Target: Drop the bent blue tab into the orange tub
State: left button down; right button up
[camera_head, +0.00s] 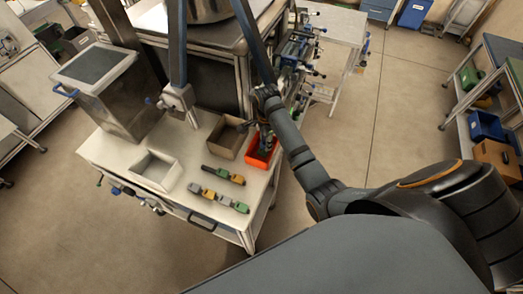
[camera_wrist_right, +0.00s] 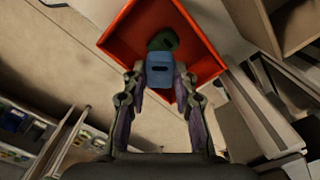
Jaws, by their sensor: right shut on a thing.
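The orange tub (camera_head: 252,161) stands near the right edge of the workbench in the head view. It shows in the right wrist view (camera_wrist_right: 117,40) straight ahead of the fingers, with its open inside facing me. My right gripper (camera_head: 266,137) is over the tub. In the right wrist view its fingers are shut on the blue tab (camera_wrist_right: 159,76), which has a dark slot in its face. The tab's bend cannot be made out. A dark green piece (camera_wrist_right: 163,41) shows just beyond the tab; whether it touches the tab is unclear. My left gripper is not in view.
A brown bin (camera_head: 223,143) stands just left of the tub. A pale tray (camera_head: 152,179) sits farther left. Several green, yellow and grey pieces (camera_head: 222,174) lie in two rows at the bench front. A metal box (camera_head: 104,88) stands at the bench's left.

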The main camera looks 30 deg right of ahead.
jog(key=shift+s, duration=0.3)
jog(key=o, duration=0.4)
jog(key=shift+o, duration=2)
notch_tip(320, 180, up, 8)
jog(key=shift+f, duration=0.2)
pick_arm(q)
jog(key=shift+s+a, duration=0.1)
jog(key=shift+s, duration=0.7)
